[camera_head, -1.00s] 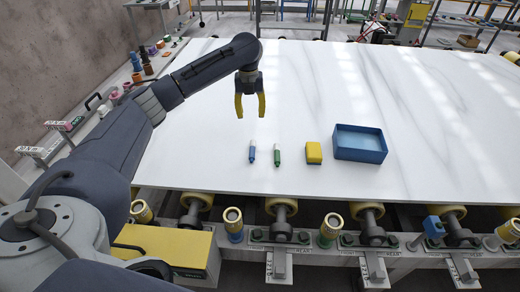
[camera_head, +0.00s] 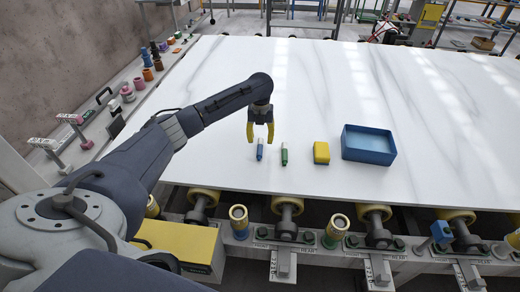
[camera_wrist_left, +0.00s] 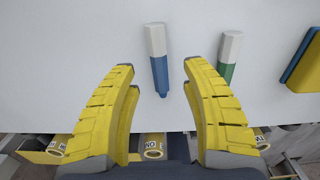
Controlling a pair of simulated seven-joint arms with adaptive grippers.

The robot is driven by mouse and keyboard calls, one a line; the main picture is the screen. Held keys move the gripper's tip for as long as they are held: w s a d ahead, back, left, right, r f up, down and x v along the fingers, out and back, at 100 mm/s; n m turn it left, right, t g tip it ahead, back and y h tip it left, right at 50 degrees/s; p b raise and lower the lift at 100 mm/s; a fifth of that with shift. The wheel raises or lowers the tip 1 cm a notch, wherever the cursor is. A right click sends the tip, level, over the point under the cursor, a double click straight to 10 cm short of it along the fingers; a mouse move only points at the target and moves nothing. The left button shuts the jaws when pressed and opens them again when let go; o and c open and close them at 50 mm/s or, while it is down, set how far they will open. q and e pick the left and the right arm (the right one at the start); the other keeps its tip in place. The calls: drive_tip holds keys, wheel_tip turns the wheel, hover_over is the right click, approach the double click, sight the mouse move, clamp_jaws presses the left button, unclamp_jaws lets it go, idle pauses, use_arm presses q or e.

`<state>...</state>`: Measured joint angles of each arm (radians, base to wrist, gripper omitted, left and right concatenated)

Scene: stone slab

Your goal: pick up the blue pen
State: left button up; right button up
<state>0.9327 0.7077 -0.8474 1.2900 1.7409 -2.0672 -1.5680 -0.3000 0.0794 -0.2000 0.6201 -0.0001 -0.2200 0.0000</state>
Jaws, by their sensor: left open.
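The blue pen (camera_head: 260,150), blue with a white end, lies on the pale marble slab (camera_head: 330,90). My left gripper (camera_head: 261,139) is open, pointing down just behind the pen in the head view. In the left wrist view the pen (camera_wrist_left: 157,58) lies between and ahead of the two yellow fingers (camera_wrist_left: 158,75), and neither finger appears to touch it. The gripper's exact height above the slab cannot be told. My right gripper is not in view.
A green pen (camera_head: 284,155) lies just right of the blue one; it shows near the right finger in the left wrist view (camera_wrist_left: 228,58). Rollers run along the slab's front edge.

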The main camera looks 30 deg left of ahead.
sight(260, 146)
use_arm(q)
drive_tip(key=shift+a+f, duration=0.1)
drive_tip(key=shift+f, duration=2.55)
drive_tip(key=shift+c, duration=0.4)
clamp_jaws()
